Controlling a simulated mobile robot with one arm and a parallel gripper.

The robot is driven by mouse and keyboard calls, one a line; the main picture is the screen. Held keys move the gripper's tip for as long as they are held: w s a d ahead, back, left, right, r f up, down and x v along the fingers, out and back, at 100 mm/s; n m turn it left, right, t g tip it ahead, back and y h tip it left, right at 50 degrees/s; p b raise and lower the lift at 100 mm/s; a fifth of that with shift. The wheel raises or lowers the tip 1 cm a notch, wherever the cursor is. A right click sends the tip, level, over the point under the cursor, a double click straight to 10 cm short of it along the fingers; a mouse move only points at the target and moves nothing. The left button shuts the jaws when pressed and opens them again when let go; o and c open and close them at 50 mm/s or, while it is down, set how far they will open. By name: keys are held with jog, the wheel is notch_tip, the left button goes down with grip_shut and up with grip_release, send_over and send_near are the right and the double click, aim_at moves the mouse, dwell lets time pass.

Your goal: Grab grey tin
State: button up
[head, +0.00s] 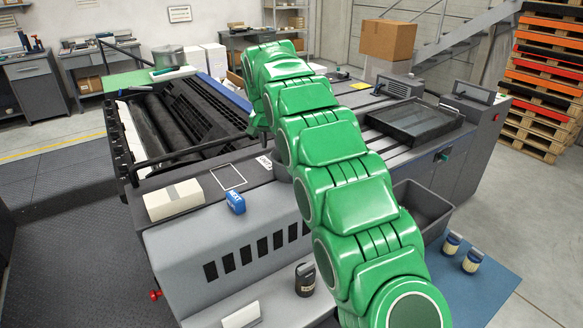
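My green arm crosses the middle of the head view, and its far end bends down over the machine. My gripper is not clearly visible; the arm's links cover that area. A wide grey metal tin or pot (168,57) stands upright on the green-topped surface at the back left, well apart from my arm. A small grey rounded shape (282,172) shows partly behind my arm on the machine top; I cannot tell whether it is a tin. Which of these is the grey tin is not clear.
On the press (215,248) lie a cream box (174,200) and a blue can (236,202) on its side. A black jar (305,280) stands lower in front. Two labelled jars (452,243) stand on the blue mat (490,292), near a dark bin (424,205). A cardboard box (388,39) sits behind.

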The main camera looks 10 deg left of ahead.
aim_at(274, 160)
jog(key=shift+x, duration=1.35)
jog(key=shift+s+x, duration=0.15)
jog(key=shift+x, duration=1.15)
jog(key=shift+s+x, duration=0.15)
jog(key=shift+x, duration=1.1)
jog(key=shift+d+f, duration=0.1)
grip_shut()
